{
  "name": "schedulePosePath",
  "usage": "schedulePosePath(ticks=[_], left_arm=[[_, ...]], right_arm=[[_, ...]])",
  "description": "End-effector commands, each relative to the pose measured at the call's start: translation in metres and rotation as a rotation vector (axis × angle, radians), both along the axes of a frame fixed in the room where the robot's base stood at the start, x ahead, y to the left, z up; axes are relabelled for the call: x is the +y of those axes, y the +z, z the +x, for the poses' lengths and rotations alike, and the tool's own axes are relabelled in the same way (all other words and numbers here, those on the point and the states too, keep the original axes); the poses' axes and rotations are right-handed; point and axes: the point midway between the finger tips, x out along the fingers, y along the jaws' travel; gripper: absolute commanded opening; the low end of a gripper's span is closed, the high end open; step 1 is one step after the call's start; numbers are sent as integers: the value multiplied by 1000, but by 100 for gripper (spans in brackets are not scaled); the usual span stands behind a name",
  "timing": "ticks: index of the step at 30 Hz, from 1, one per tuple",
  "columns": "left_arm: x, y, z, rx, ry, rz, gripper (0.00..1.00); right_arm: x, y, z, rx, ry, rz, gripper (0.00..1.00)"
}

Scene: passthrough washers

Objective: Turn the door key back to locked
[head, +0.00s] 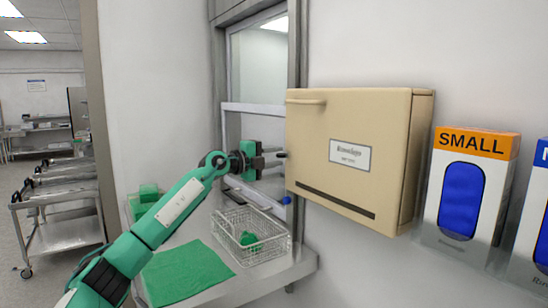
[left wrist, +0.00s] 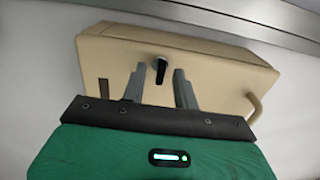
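The beige wall cabinet (head: 375,120) hangs right of the window, its door shut. The black key (left wrist: 158,70) stands out from a side face of the cabinet (left wrist: 205,60) in the left wrist view. A small dark stub at the cabinet's left edge in the head view looks like the same key (head: 282,155). My left gripper (head: 272,157) is just left of the cabinet, pointing at that side. It is open, and its two fingers (left wrist: 160,88) stand either side of the key without visibly touching it. My right gripper is not in view.
Below are a steel counter (head: 220,288), a wire basket (head: 262,250) with a green item, and a green cloth (head: 185,272). Glove boxes (head: 465,190) hang at the right. A steel cart (head: 65,230) stands far left.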

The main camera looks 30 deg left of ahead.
Motion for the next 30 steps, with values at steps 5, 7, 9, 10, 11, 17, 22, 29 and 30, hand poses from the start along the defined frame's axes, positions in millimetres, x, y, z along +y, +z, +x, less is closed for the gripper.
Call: schedulePosePath(ticks=[5, 7, 9, 10, 11, 17, 22, 29, 30], left_arm=[[0, 0, 0, 0, 0, 0, 0], [0, 0, 0, 0, 0, 0, 0], [0, 0, 0, 0, 0, 0, 0], [0, 0, 0, 0, 0, 1, 0], [0, 0, 0, 0, 0, 2, 0], [0, -1, 0, -15, -1, 39, 0], [0, -1, 0, -50, -1, 122, 0], [0, -1, 0, -124, -1, 302, 0], [0, -1, 0, -138, -1, 337, 0]], right_arm=[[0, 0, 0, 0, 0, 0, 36], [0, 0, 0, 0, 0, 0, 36], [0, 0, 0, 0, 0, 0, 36], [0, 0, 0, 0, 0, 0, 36], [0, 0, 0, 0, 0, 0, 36], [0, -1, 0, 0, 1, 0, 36], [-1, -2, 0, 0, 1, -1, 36], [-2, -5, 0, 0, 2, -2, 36], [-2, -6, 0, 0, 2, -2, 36]])
